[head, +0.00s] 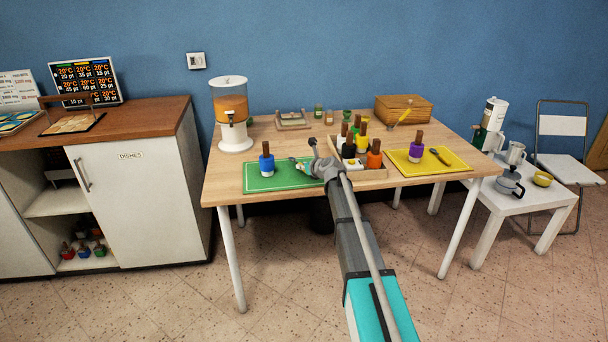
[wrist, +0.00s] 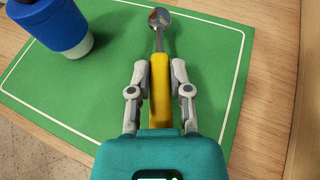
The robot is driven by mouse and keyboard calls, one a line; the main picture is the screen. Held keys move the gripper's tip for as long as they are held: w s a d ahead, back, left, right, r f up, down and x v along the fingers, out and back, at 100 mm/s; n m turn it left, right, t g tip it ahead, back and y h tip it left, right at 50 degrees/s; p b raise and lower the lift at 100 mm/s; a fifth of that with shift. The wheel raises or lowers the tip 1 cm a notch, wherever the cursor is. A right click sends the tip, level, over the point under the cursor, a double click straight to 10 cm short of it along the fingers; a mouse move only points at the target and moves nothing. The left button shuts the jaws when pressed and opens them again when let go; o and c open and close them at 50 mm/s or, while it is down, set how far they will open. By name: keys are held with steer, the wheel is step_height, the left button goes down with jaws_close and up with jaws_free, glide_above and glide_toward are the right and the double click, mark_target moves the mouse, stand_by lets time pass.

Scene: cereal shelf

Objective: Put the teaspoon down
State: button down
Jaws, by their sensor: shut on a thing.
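A teaspoon with a yellow handle (wrist: 159,85) and a metal bowl shows in the wrist view. My gripper (wrist: 160,75) is shut on its handle, with the bowl pointing away from me. The spoon is over the green mat (wrist: 222,70); I cannot tell whether it touches it. In the head view my gripper (head: 306,168) is at the right part of the green mat (head: 262,179), and the arm hides part of the view there.
A yellow mat (head: 408,166) holds another spoon (head: 439,156).

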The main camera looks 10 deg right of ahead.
steer(key=shift+f+b, duration=0.5)
steer(key=shift+f, duration=0.35)
steer(key=shift+f, duration=0.2)
steer(key=c, duration=0.6)
jaws_free()
steer(key=shift+r, duration=0.1)
steer(key=shift+o, duration=0.2)
steer(key=shift+r, duration=0.1)
steer(key=shift+r, duration=0.1)
steer(key=p+v, duration=0.4)
steer(key=v, duration=0.8)
steer(key=shift+p, duration=0.3)
